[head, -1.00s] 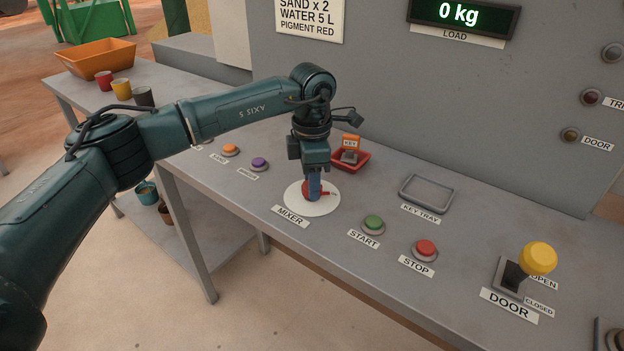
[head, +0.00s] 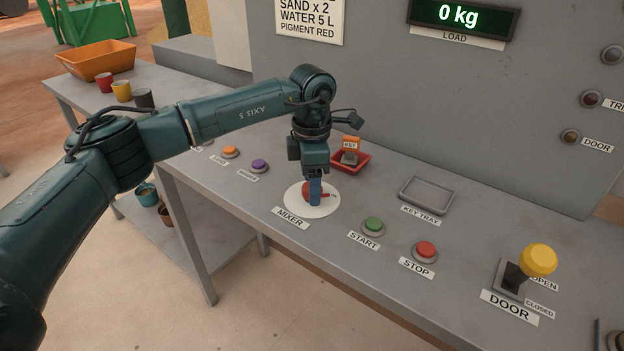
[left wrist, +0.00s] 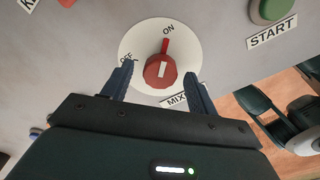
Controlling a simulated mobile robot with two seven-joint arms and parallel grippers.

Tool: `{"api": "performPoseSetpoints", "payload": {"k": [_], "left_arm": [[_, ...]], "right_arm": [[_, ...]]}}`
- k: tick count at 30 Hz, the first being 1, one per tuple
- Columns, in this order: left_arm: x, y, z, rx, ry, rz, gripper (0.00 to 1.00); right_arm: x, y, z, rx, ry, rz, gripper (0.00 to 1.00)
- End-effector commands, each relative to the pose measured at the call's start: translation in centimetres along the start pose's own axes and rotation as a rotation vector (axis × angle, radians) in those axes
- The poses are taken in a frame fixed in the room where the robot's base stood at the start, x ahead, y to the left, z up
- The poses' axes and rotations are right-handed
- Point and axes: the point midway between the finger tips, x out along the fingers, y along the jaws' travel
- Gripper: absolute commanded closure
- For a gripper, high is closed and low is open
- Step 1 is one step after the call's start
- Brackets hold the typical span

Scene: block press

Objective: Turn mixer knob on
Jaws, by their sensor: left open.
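The mixer knob is a red round knob (left wrist: 160,70) with a white mark and a red pointer, on a white disc (left wrist: 133,42) lettered ON and OFF. In the left wrist view its pointer is at ON. In the head view the knob (head: 309,190) is partly hidden behind my left gripper (head: 315,203), which points straight down over the disc. In the left wrist view the open fingers of my left gripper (left wrist: 158,84) stand on either side of the knob, with gaps between.
A green START button (head: 373,224) and a red STOP button (head: 425,250) sit right of the disc. A red tray (head: 362,165) with a key tag is behind the gripper. An empty key tray (head: 427,207) and a yellow-topped door lever (head: 538,260) are further right.

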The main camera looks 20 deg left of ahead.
Motion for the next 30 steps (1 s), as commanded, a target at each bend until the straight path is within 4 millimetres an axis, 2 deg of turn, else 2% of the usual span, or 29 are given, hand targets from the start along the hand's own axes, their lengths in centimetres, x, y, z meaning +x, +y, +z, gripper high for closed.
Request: {"api": "performPoseSetpoints", "payload": {"k": [5,8,18,21,25,30], "left_arm": [[-0.6,0.0,0.0,-0.001,0.000,0.001,0.41],[-1.9,0.1,0.1,0.000,-0.002,0.002,0.41],[-9.4,0.0,0.1,0.000,-0.002,0.003,0.41],[-11.1,0.0,0.1,0.000,-0.002,0.002,0.41],[-12.5,0.0,0.0,-0.001,-0.001,0.001,0.41],[-13.2,0.0,0.0,0.000,0.000,0.000,0.41]], "right_arm": [[0.0,0.0,0.0,-0.001,0.000,0.000,0.66],[0.0,0.0,0.0,-0.001,0.000,0.000,0.66],[-0.1,0.0,-0.3,-0.002,0.009,-0.001,0.66],[-0.1,-0.1,-0.4,-0.002,0.009,-0.002,0.66],[-0.1,-0.1,-0.4,-0.002,0.008,-0.002,0.66],[-0.1,-0.1,-0.3,-0.001,0.004,-0.002,0.66]]}}
